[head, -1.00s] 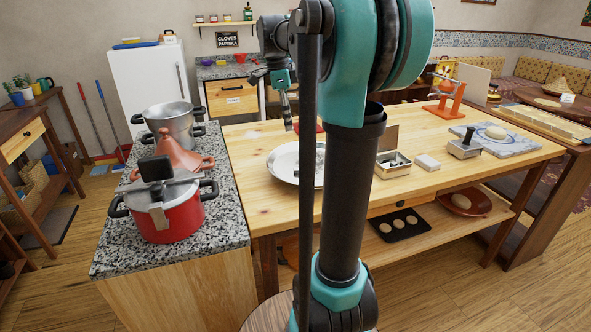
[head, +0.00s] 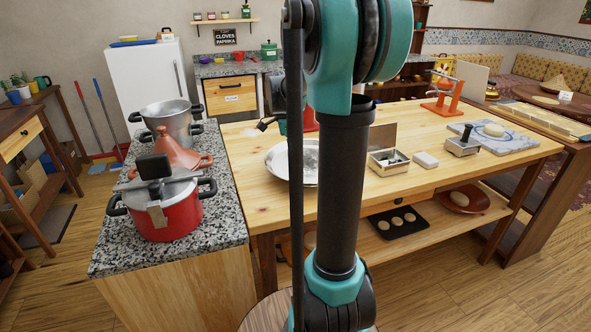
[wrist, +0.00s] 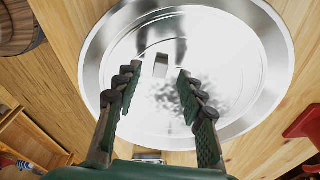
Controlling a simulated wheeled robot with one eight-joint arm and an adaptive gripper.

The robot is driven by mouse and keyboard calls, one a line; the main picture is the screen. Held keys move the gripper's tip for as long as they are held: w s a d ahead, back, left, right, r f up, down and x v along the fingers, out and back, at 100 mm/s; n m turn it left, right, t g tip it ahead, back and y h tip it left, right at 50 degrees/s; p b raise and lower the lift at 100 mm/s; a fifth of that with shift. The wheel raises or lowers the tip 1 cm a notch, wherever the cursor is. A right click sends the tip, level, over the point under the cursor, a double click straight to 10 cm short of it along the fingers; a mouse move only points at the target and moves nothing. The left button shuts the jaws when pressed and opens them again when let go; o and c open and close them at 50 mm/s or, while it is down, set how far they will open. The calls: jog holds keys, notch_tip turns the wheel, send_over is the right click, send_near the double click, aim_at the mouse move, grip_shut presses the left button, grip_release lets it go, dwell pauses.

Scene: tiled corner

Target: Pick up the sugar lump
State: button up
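A small pale block (wrist: 161,65), apparently the sugar lump, lies on a round shiny metal tray (wrist: 105,60) in the wrist view. My gripper (wrist: 158,74) is open, with its two dark green fingers spread over the tray. The block shows between the fingertips, apart from both; its height below them is hard to judge. In the head view the tray (head: 277,162) lies on the wooden table, partly hidden by my arm, and the block cannot be made out. The dark fingers of my gripper (head: 263,126) show at the tray's far side.
A hinged metal tin (head: 388,163), a white block (head: 425,160) and a metal press (head: 462,143) stand right on the table (head: 440,190). A red pot (head: 168,208) stands on the granite counter (head: 225,235) at left.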

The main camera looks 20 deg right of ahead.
jog(key=shift+d+f, duration=0.15)
jog(key=shift+f, duration=0.75)
jog(key=shift+c, duration=0.2)
jog(key=c, duration=0.7)
jog(key=shift+r, duration=0.1)
jog(key=shift+c, duration=0.2)
notch_tip(320, 180, up, 20)
